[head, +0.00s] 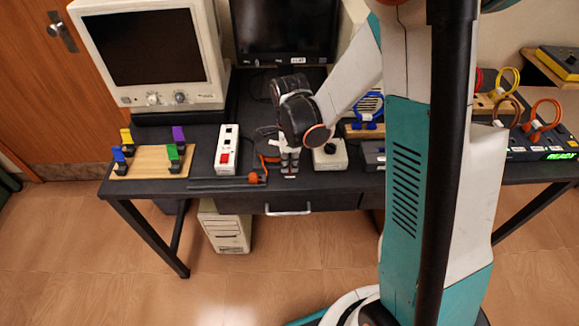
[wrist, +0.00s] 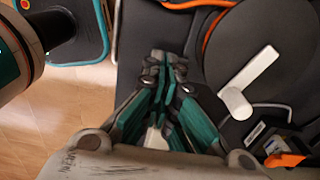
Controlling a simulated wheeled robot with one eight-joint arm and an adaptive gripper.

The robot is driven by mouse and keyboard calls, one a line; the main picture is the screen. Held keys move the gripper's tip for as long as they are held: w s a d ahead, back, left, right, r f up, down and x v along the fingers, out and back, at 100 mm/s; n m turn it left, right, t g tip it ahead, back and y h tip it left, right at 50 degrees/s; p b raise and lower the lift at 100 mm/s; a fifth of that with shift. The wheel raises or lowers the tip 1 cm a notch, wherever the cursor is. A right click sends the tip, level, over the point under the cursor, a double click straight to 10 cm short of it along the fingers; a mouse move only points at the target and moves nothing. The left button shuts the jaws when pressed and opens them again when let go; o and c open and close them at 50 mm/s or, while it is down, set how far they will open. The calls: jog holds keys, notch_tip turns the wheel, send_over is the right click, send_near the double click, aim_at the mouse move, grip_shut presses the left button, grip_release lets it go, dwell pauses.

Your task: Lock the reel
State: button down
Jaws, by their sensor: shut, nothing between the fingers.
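The reel shows in the wrist view as a dark round disc (wrist: 225,52) with a white lever (wrist: 248,84) on its face and orange cord around its upper edge. The lever slants from upper right to lower left. In the head view the reel (head: 265,133) is mostly hidden behind my wrist; a bit of dark rim and orange cord shows left of it. My gripper (head: 290,170) points down near the desk's front edge. In the wrist view my gripper (wrist: 165,62) is shut and empty, left of the disc and apart from the white lever.
A white box with a black knob (head: 331,156) is close on the right. A board with coloured clamps (head: 150,160) lies farther left.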

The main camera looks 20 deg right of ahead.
jog(key=shift+r+p, duration=2.15)
jog(key=shift+r, duration=1.15)
notch_tip(320, 180, up, 12)
jog(key=n+t, duration=0.3)
jog(key=n, duration=0.6)
send_over(290, 171)
jog(key=s, duration=0.6)
jog(key=s+r+n+t, duration=0.4)
jog(key=s+r+n, duration=0.3)
jog(key=n, duration=0.5)
jog(key=shift+s+n, duration=0.3)
jog(key=shift+s, duration=0.65)
